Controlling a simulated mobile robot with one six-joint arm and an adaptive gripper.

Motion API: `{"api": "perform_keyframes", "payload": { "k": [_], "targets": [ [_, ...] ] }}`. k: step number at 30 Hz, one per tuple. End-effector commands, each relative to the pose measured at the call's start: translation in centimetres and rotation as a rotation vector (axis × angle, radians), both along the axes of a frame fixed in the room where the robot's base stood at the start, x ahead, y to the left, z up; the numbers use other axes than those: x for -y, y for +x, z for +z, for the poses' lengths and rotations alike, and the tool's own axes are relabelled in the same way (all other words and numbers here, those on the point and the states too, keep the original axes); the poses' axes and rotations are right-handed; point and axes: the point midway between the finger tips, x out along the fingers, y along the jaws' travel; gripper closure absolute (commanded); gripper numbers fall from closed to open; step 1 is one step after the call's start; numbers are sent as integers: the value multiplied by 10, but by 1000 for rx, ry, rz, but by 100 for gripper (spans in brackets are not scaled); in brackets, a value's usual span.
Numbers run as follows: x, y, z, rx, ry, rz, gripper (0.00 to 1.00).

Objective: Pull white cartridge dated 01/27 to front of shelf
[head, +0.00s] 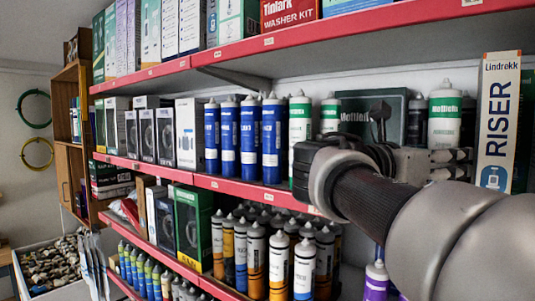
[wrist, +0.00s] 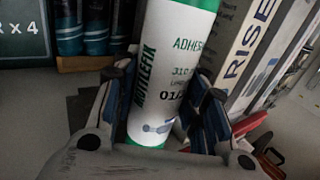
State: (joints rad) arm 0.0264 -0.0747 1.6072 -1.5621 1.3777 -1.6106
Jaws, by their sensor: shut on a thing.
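The white cartridge (wrist: 172,70) has green bands, the words MOTTLEFIX and ADHES, and a date starting 01/2, with the last part cut off from sight. It stands between the two fingers of my gripper (wrist: 160,105) in the wrist view. My gripper is shut on its lower part. In the head view the cartridge (head: 444,132) stands upright on the middle shelf at the right, with its green band and nozzle above my gripper (head: 460,164). My arm hides its base there.
A RISER box (head: 497,120) stands close right of the cartridge. A dark green case (head: 370,110) and dark cartridges (head: 417,122) are to its left. Blue cartridges (head: 250,140) line the shelf further left. The red shelf edge (head: 250,190) runs below, another shelf above.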

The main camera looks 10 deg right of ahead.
Motion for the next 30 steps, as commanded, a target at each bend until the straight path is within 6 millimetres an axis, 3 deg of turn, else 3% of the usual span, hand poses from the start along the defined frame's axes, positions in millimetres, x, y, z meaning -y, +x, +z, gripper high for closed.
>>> {"api": "perform_keyframes", "payload": {
  "k": [3, 4, 12, 14, 24, 30],
  "targets": [
    [0, 0, 1, 1, -1, 0, 100],
    [0, 0, 1, 1, -1, 0, 60],
    [0, 0, 1, 1, -1, 0, 42],
    [0, 0, 0, 1, -1, 0, 38],
    [-1, 0, 0, 1, 0, 1, 37],
    [-21, -3, 0, 1, -1, 4, 37]
  ]
}}
